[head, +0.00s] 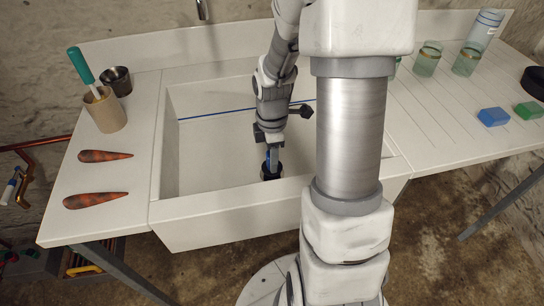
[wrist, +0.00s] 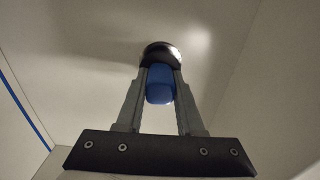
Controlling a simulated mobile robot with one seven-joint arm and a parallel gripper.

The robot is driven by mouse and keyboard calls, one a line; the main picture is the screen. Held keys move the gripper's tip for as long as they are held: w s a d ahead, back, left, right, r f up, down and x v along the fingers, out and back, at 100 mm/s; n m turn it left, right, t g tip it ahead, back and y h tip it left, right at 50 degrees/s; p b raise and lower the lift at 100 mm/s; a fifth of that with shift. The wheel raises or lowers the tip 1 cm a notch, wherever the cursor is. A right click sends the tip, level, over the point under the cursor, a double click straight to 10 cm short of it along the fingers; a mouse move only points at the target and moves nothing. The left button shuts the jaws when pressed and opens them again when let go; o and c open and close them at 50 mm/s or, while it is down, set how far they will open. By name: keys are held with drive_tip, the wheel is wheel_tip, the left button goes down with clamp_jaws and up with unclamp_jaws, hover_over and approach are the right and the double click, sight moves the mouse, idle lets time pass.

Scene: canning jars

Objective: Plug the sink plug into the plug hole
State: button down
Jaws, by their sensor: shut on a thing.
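My gripper (head: 271,165) reaches down into the white sink (head: 215,150), near its front wall. In the wrist view my gripper (wrist: 161,72) is shut on the blue part of the sink plug (wrist: 160,86), which sits between the two grey fingers. A dark round shape (wrist: 161,52) with a bright edge lies just past the fingertips. It also shows as a dark patch at the fingertips in the head view (head: 271,173). I cannot tell how much of it is plug and how much is plug hole, nor whether the plug is seated.
Sink walls surround my gripper, and the front rim (head: 225,198) is close. A beige cup (head: 104,110) with a green-handled tool, a dark cup (head: 117,80) and two reddish pointed pieces (head: 95,200) are left. Glass jars (head: 466,60) and blue (head: 493,117) and green (head: 528,110) blocks are right.

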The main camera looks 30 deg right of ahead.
drive_tip(key=shift+f+b, duration=0.75)
drive_tip(key=shift+f, duration=0.3)
drive_tip(key=c, duration=0.8)
unclamp_jaws()
drive_tip(key=o, duration=0.6)
wheel_tip(320, 180, up, 18)
drive_tip(key=p, duration=0.5)
drive_tip(key=shift+f, duration=0.15)
